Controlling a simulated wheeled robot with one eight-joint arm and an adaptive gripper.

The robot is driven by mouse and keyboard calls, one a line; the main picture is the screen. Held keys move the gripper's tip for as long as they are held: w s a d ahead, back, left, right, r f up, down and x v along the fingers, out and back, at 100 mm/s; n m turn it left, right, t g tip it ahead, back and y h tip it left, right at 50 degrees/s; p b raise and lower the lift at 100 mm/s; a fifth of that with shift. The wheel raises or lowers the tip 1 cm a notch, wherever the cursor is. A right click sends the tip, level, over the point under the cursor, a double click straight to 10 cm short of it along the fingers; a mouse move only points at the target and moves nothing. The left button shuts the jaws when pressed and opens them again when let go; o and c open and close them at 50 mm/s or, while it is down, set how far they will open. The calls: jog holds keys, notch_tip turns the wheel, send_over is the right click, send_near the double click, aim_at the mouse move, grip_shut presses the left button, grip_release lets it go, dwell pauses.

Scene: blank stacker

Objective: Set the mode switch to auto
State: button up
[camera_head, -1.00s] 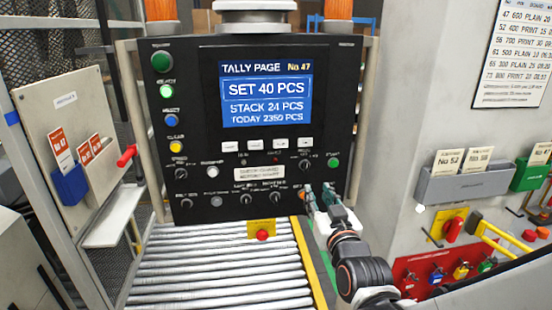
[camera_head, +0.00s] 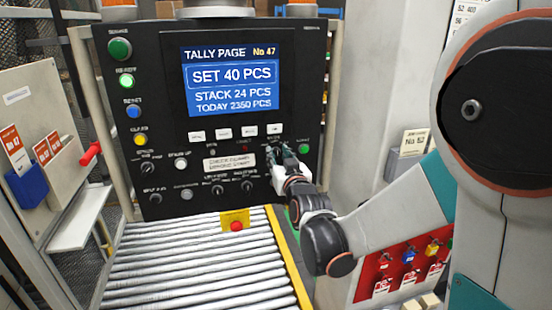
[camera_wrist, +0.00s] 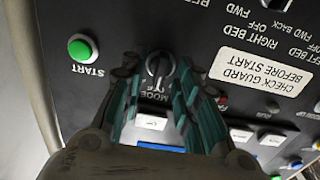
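The mode switch (camera_wrist: 158,68) is a small dark rotary knob on the black panel, with an upside-down MODE label beside it in the wrist view. Its pale pointer line shows, but I cannot read the position marks. My gripper (camera_wrist: 157,72) has its teal fingers spread on either side of the knob, with gaps visible; I cannot tell whether a fingertip touches it. In the head view my gripper (camera_head: 279,155) is at the panel's lower right and largely hides the switch.
The green START button (camera_wrist: 83,47) is close beside the fingers. A row of white buttons (camera_head: 223,133) sits under the screen (camera_head: 232,80). A red stop button (camera_head: 236,226) and roller conveyor (camera_head: 180,270) lie below. A grey wall stands to the right.

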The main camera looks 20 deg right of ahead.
jog(key=shift+w, duration=0.3)
grip_shut()
jog(key=m, duration=0.4)
jog(key=shift+m+b, duration=0.3)
jog(key=m, duration=0.4)
jog(key=shift+d, duration=0.1)
jog(key=shift+m, duration=0.3)
dwell(0.4)
